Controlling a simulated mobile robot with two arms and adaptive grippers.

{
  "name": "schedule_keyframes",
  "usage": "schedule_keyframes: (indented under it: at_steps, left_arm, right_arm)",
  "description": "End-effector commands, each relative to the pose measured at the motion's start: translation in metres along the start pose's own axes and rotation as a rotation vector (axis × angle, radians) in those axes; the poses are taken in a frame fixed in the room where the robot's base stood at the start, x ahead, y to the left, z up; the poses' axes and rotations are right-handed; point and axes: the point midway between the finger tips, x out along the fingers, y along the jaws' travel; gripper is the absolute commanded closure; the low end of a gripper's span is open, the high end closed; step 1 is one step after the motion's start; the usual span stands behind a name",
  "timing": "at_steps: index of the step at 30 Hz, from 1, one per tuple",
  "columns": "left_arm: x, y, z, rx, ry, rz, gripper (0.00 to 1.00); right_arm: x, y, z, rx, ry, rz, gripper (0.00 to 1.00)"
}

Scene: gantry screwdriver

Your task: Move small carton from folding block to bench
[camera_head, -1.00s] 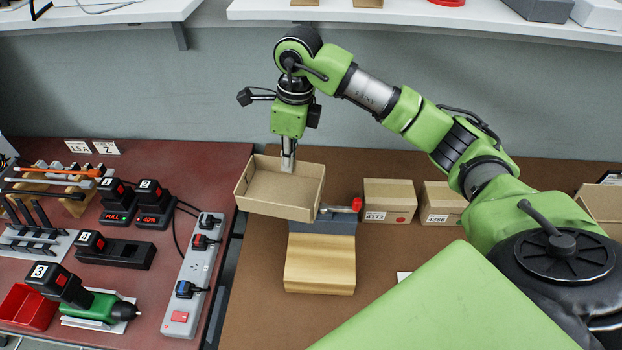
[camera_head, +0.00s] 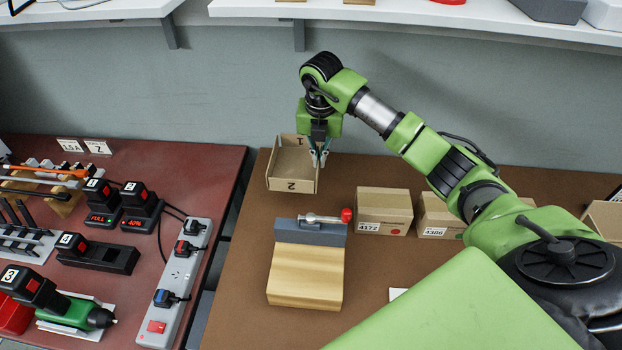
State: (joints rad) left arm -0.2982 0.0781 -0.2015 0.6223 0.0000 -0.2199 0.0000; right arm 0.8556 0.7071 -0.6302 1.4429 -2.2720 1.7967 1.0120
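The folding block (camera_head: 306,275) is pale wood with a grey bar and a red-knobbed clamp, and is empty. My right gripper (camera_head: 319,160) is at the carton's right wall, with fingertips spread on either side of it. It looks open; contact with the wall is hard to tell. My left gripper is not in view.
Closed cartons (camera_head: 383,210) labelled 4172 and 4386 stand right of the folding block. A red-brown table (camera_head: 205,165) at left holds chargers, a power strip (camera_head: 178,285) and tools. A white shelf (camera_head: 400,18) overhangs the back. Bare bench lies left of the block.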

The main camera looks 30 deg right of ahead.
Motion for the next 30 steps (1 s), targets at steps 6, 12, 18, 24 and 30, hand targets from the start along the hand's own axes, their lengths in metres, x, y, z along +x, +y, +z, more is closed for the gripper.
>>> schedule_keyframes:
  at_steps: [6, 12, 18, 24, 30]
  left_arm:
    - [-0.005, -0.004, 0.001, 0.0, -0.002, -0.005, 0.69]
    - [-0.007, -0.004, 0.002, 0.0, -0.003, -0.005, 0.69]
    - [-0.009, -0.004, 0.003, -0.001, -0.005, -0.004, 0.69]
    - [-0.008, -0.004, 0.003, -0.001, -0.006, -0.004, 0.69]
    - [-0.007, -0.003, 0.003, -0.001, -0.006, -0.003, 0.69]
  right_arm:
    - [0.029, 0.0, -0.004, -0.003, 0.001, 0.001, 1.0]
    - [0.048, 0.0, -0.007, -0.003, 0.003, 0.0, 1.0]
    - [0.068, -0.001, -0.008, -0.004, -0.001, 0.001, 1.0]
    - [0.068, 0.0, -0.008, -0.005, -0.001, 0.002, 1.0]
    - [0.07, -0.001, -0.008, -0.005, -0.001, 0.001, 0.79]
